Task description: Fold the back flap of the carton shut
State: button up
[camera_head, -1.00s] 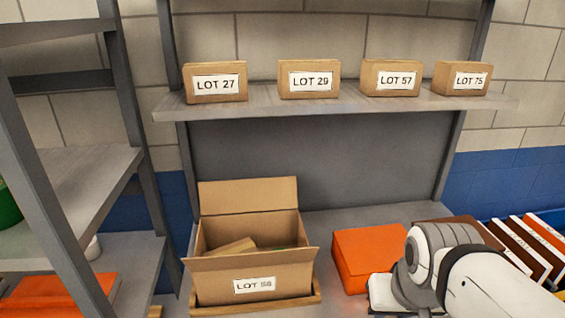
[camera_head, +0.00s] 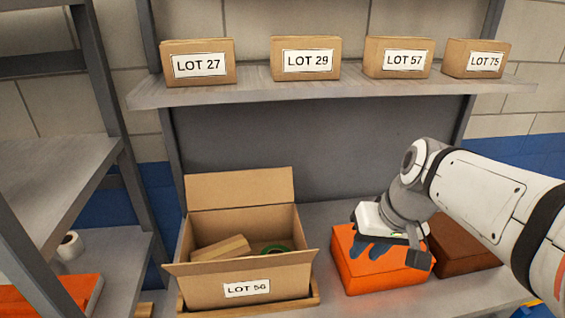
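The open carton (camera_head: 205,288), with a "LOT 56" label on its front, stands on the lower shelf at the left. Its back flap (camera_head: 240,188) stands up at the rear edge. Its front flap (camera_head: 240,262) sticks outward over the front wall. Inside lie a small brown box (camera_head: 222,249) and a green ring-shaped thing (camera_head: 274,249). My gripper (camera_head: 388,252) is to the right of the carton, over an orange box, apart from the flaps. Its dark fingers point down; their opening is unclear, and I cannot tell if they touch the orange box.
The orange box (camera_head: 370,279) and a brown box (camera_head: 462,246) sit right of the carton. A wooden tray (camera_head: 312,299) is under the carton. Above, a shelf (camera_head: 345,86) holds several labelled boxes. A grey rack (camera_head: 72,180) stands at the left. Space directly above the carton is clear.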

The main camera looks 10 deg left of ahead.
jog(key=w+a+n+g+y+b, duration=0.1)
jog(key=w+a+n+y+b, duration=0.25)
jog(key=w, duration=0.55)
jog(key=w+a+n+g+y+b, duration=0.1)
jog(key=w+a+n+y, duration=0.1)
jog(key=w+a+y, duration=0.6)
jog(key=n+y+b, duration=0.3)
jog(key=n, duration=0.2)
send_near(274, 171)
notch_tip(274, 171, up, 2)
jog(key=w+a, duration=0.2)
jog(key=a, duration=0.1)
jog(key=a+f+n+g+p, duration=0.1)
jog(key=a, duration=0.1)
jog(key=s+a+f+n+g+p, duration=0.1)
jog(key=a+g, duration=0.1)
jog(key=s+a+f+n+g+p, duration=0.1)
jog(key=a+n+p, duration=0.1)
jog(key=a, duration=0.1)
jog(key=shift+c, duration=0.5)
grip_shut()
